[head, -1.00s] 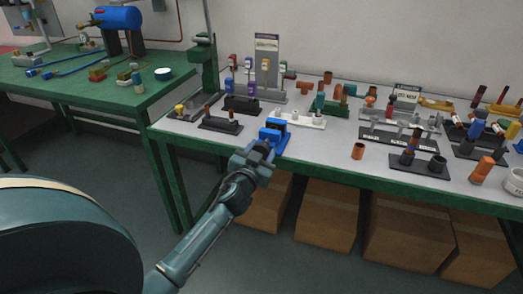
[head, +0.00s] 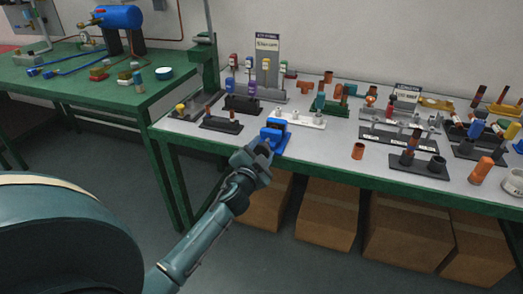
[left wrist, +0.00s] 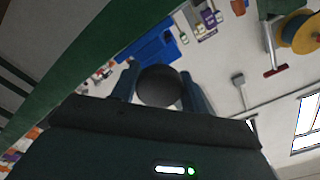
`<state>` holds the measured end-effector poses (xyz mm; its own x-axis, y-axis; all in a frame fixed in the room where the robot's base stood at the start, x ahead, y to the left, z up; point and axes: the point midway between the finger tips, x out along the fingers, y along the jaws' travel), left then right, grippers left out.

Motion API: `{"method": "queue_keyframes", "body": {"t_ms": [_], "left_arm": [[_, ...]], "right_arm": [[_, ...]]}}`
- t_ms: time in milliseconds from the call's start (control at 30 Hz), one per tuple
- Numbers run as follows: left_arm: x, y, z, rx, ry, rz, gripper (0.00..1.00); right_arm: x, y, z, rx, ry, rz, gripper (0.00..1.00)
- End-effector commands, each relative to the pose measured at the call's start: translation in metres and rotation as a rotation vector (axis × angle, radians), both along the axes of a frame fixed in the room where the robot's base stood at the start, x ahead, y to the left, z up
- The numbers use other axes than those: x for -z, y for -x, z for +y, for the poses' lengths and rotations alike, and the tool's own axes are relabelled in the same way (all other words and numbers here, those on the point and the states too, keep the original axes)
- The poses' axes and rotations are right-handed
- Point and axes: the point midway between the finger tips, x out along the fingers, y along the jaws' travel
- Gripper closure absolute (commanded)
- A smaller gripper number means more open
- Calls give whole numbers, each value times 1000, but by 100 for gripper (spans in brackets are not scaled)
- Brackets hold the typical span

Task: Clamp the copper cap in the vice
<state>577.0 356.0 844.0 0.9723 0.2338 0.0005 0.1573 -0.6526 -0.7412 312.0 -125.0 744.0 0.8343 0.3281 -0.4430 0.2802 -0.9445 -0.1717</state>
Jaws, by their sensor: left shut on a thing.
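The small blue vice (head: 274,133) stands at the front edge of the grey bench top in the head view. Its blue body also shows behind my fingers in the left wrist view (left wrist: 146,46). My left gripper (head: 262,153) is just in front of the vice. In the left wrist view its fingers (left wrist: 158,86) are shut on a dark round knob (left wrist: 158,87); I cannot tell whether the knob is part of the vice. I cannot make out a copper cap in the vice jaws. A short copper-coloured cylinder (head: 358,151) stands apart to the right. My right gripper is out of view.
A black holder (head: 222,124) stands left of the vice, and a white rack (head: 305,119) behind it to the right. Several copper fittings and holders crowd the right half. Cardboard boxes (head: 327,216) stand under the bench. A green workbench (head: 60,75) is at left.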

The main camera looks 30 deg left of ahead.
Motion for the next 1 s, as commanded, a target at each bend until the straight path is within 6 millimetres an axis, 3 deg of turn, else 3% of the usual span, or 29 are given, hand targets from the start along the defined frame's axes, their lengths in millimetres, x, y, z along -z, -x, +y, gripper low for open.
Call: {"method": "queue_keyframes", "body": {"t_ms": [367,400,633,1000], "left_arm": [[1,0,0,1,-5,3,78],[1,0,0,1,-4,3,54],[1,0,0,1,-3,3,36],[2,9,-2,1,-3,3,35]], "right_arm": [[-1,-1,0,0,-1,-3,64],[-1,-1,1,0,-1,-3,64],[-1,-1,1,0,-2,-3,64],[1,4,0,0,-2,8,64]]}}
